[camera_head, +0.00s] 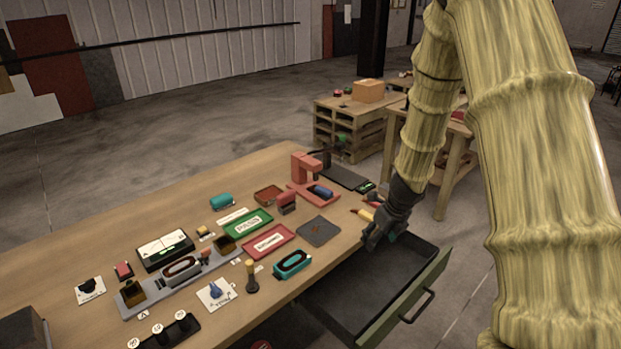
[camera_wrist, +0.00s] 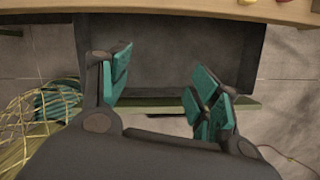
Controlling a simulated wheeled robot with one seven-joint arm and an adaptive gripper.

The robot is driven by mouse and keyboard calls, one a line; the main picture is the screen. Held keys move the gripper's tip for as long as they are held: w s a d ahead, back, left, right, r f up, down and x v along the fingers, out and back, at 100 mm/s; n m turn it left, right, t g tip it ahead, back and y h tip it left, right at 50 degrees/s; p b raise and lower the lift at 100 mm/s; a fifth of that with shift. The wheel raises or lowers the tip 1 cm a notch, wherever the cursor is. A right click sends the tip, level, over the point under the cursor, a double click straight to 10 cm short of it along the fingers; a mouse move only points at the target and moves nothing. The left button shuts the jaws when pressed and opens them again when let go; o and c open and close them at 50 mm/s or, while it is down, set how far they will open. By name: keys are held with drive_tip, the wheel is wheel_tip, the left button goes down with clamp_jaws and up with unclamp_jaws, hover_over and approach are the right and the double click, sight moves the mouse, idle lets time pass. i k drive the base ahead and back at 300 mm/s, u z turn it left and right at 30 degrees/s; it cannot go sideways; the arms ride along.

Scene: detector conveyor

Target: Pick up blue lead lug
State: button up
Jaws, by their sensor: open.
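A small blue piece (camera_head: 215,290), which looks like the blue lead lug, sits on a white card near the table's front edge. A similar black piece (camera_head: 88,286) sits on another white card at the left. My gripper (camera_head: 378,238) is at the table's right front edge, over the open drawer and well to the right of the blue piece. In the wrist view my gripper (camera_wrist: 165,88) has its teal-padded fingers apart with nothing between them. The blue piece is not visible in the wrist view.
The open drawer (camera_head: 432,292) juts out from the table (camera_head: 75,246) and looks empty. A teal-rimmed device (camera_head: 292,263), a small dark post with a tan top (camera_head: 252,278), and red and green trays stand near the blue piece. A grey rail device (camera_head: 208,271) lies behind it.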

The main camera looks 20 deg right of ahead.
sight(321, 190)
drive_tip(key=i, duration=1.2)
drive_tip(key=z, duration=0.05)
